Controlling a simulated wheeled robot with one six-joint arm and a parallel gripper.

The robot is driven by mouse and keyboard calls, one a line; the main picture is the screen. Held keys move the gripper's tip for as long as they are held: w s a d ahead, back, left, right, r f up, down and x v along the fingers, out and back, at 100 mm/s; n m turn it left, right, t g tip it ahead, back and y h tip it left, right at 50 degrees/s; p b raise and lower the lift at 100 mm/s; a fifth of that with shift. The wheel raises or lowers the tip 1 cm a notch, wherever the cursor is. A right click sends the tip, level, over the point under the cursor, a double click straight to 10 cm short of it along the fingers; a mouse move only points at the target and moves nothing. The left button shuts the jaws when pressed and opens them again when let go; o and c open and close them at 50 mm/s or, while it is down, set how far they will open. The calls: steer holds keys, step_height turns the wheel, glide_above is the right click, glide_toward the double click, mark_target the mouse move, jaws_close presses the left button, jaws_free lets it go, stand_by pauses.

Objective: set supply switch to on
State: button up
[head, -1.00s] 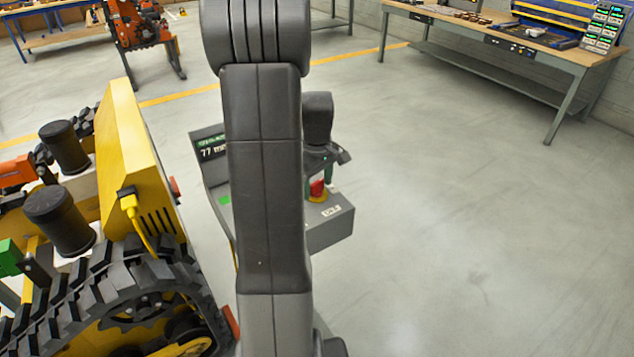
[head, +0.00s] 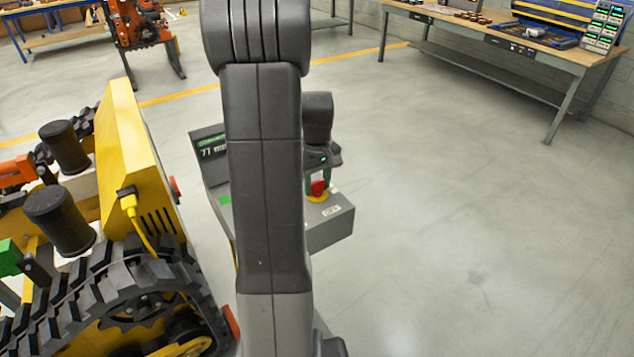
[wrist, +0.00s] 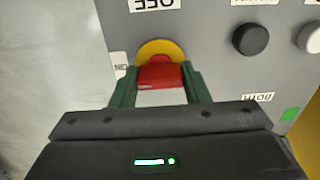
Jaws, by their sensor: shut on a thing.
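The supply switch is a red handle (wrist: 160,76) on a yellow round plate (wrist: 148,48), set on a grey control box. My gripper (wrist: 158,82) has its green fingers on either side of the red handle and is shut on it. An OFF label (wrist: 153,5) shows upside down above the plate, and a partly hidden ON label (wrist: 121,67) is at its left. In the head view the red handle (head: 318,188) shows below my wrist, beside my arm. I cannot tell exactly which label the handle points to.
The box (head: 331,232) also carries a dark knob (wrist: 250,39), a pale knob (wrist: 310,38) and a display (head: 210,147). A yellow tracked carrier (head: 140,160) stands close at the left. A workbench (head: 500,45) is at the back right. The floor at right is clear.

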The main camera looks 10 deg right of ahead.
mark_target(317, 181)
steer(key=o, duration=1)
step_height(317, 181, up, 14)
steer(key=shift+f, duration=0.1)
step_height(317, 181, down, 14)
steer(key=shift+r, duration=0.25)
steer(key=shift+f, duration=0.2)
steer(key=shift+r+n, duration=0.1)
steer(key=shift+n, duration=0.4)
